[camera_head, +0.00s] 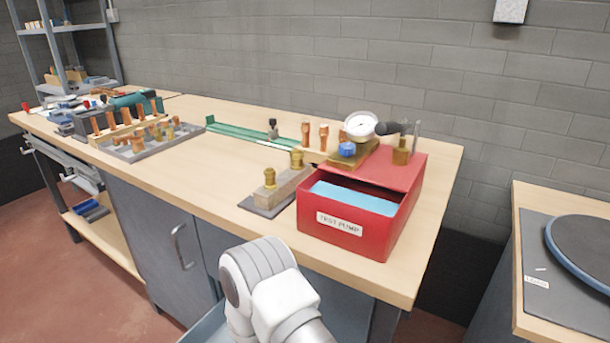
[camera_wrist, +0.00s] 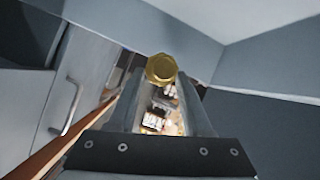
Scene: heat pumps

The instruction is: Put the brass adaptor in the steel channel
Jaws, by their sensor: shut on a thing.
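My gripper (camera_wrist: 162,84) is shut on a brass adaptor (camera_wrist: 161,68) with a hexagonal end, seen between the fingertips in the wrist view. In the head view the white end of my arm hangs low in front of the bench, and the gripper and the held adaptor are hidden. In the wrist view a cabinet door with a handle lies left of the gripper, and pale grey-blue panels lie right of and beyond it. I cannot pick out the steel channel with certainty in either view.
A red test pump box (camera_head: 345,228) stands at the bench's right end. Beside it, a block (camera_head: 280,190) bears brass fittings. A green rail (camera_head: 245,133) lies behind, and a grey tray (camera_head: 145,147) of copper and brass parts stands left. The bench front between is clear.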

